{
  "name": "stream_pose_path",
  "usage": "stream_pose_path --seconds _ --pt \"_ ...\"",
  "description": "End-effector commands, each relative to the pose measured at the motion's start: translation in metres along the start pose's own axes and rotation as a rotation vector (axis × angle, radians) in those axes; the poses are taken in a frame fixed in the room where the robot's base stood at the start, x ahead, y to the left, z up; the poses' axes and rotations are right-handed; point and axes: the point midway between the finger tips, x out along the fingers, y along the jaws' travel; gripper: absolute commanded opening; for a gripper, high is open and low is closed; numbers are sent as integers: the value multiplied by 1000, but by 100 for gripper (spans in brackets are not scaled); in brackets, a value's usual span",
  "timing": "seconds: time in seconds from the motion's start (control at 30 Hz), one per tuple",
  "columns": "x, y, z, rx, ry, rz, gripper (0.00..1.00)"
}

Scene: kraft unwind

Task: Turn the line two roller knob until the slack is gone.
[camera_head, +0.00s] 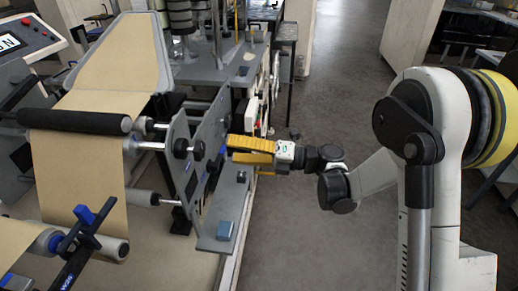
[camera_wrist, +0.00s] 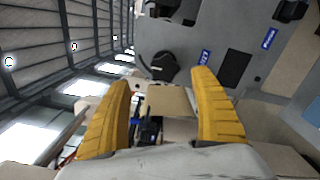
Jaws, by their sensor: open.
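My gripper (camera_head: 231,149) is open, with yellow fingers pointing left at the grey side plate (camera_head: 180,125) of the unwind machine. A black round knob (camera_head: 198,150) on that plate lies just left of the fingertips. In the wrist view, a dark round knob (camera_wrist: 164,67) on the grey plate shows just beyond the open gripper (camera_wrist: 161,80), and nothing is held between the fingers. I see no label naming the line two knob. Brown kraft paper (camera_head: 78,170) hangs from a black roller (camera_head: 75,120) at the left; whether it is slack I cannot tell.
A control panel (camera_head: 25,38) stands at the upper left. A blue and black clamp (camera_head: 85,225) is by the lower roller. The grey floor (camera_head: 300,215) right of the machine is clear.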

Motion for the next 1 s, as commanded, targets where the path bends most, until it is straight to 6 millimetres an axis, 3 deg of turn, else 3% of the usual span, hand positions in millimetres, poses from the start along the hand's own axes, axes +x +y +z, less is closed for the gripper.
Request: stream_pose_path --seconds 0.17,0.7,1.0 --pt "6 -8 -11 -9 40 -5 74" --pt "80 -7 -13 -7 37 -3 74" --pt "100 -7 -13 -7 35 -3 74"
